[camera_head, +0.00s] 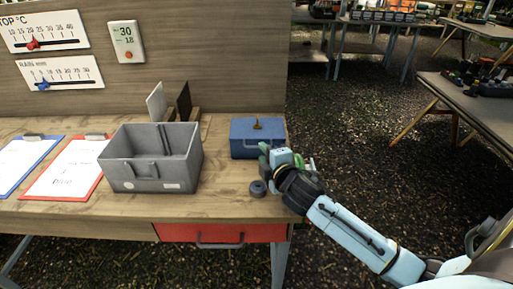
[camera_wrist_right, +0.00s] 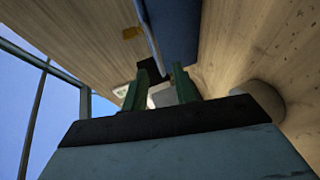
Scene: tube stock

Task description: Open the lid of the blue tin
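The blue tin (camera_head: 243,150) stands at the right end of the wooden table, with its lid down. I cannot tell whether the fingers touch the tin. My left gripper is not in view.
A grey open bin (camera_head: 150,174) stands left of the tin. A small dark round object (camera_head: 258,188) lies below my right gripper. Two clipboards (camera_head: 68,168) lie at the left. A red drawer (camera_head: 205,233) is under the table edge. The wall stands behind.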

